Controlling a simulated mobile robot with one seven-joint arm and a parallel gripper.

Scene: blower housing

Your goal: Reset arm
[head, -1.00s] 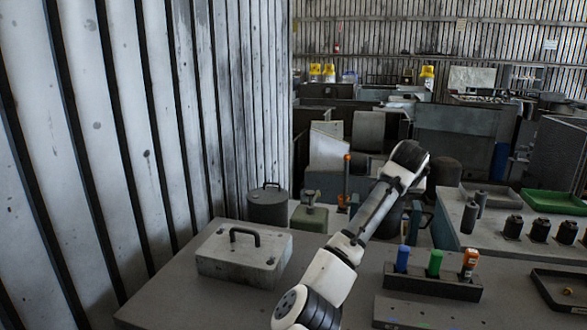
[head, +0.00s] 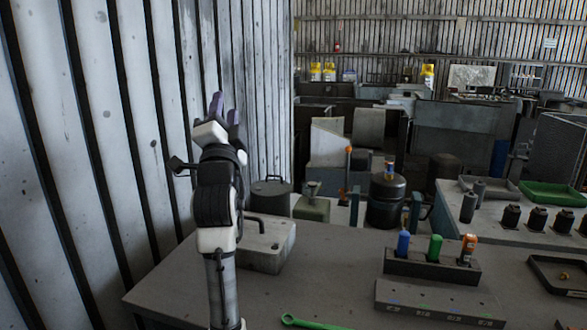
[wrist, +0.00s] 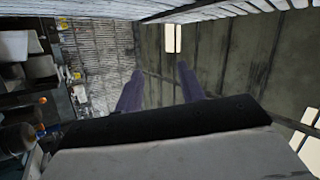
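My arm stands raised at the left of the head view, in front of the ribbed metal wall. My gripper (head: 225,108) points up at its top end, above the grey workbench (head: 340,270). In the wrist view my gripper (wrist: 158,88) shows two purple fingers set apart, with nothing between them. It is open and empty, and faces the upper walls and roof. No object touches the fingers.
A grey block with a handle (head: 268,248) sits on the bench, partly behind my arm. A green wrench (head: 312,323) lies at the front edge. A holder (head: 430,268) with blue, green and orange items stands right. The ribbed wall (head: 150,150) rises close at left.

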